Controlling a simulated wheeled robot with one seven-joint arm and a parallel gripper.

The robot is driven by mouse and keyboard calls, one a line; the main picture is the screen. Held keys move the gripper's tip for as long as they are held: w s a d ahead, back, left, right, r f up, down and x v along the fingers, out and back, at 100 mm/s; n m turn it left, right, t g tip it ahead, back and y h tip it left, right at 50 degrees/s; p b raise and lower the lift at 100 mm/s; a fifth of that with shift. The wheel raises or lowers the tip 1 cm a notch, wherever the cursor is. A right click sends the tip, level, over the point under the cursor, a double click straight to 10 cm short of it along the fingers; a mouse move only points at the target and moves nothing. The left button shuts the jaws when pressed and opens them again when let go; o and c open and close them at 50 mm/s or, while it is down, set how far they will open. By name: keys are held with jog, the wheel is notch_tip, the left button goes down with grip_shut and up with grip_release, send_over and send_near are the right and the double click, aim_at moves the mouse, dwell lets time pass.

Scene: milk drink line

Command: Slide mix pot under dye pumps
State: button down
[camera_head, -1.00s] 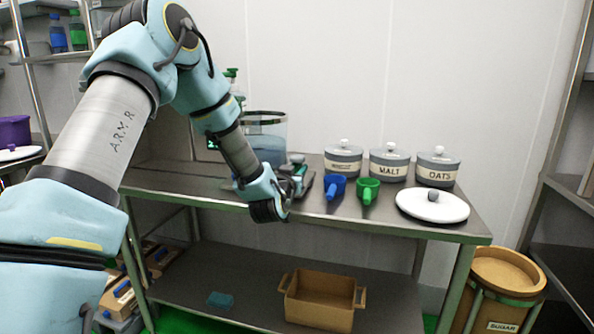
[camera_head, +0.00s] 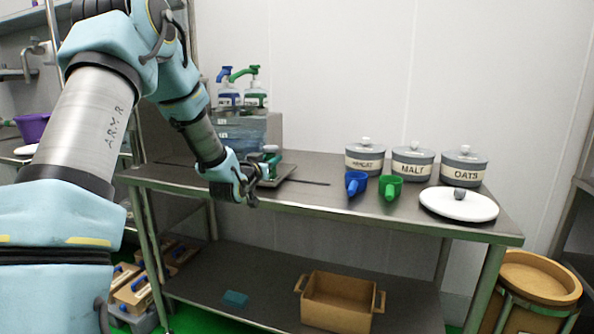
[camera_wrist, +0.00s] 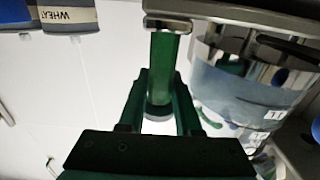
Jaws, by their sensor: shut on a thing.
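The clear-walled mix pot (camera_head: 238,132) stands on the worktop, left of the canisters, partly hidden by my arm. Its marked wall also shows in the wrist view (camera_wrist: 245,95). The blue dye pump (camera_head: 228,90) and green dye pump (camera_head: 255,92) show above the pot in the head view; I cannot tell exact alignment in depth. My gripper (camera_wrist: 160,88) is shut on an upright green handle (camera_wrist: 163,60) beside the pot. The handle joins a metal piece at the top of the wrist view. A flat metal carriage (camera_head: 278,180) shows by my gripper.
A dark slot (camera_head: 311,183) runs along the worktop right of the carriage. Several things stand further right: lidded canisters (camera_head: 412,165), a blue scoop (camera_head: 355,183), a green scoop (camera_head: 390,188) and a white lid (camera_head: 458,208). A brown crate (camera_head: 337,303) sits on the lower shelf.

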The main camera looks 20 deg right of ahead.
jog(key=w+a+b, duration=0.1)
jog(key=w+a, duration=0.5)
jog(key=shift+a, duration=0.2)
jog(key=c, duration=0.6)
grip_release()
jog(key=b+v, duration=0.1)
jog(key=v, duration=0.9)
jog(key=shift+s+a+b, duration=0.3)
jog(key=shift+b, duration=0.05)
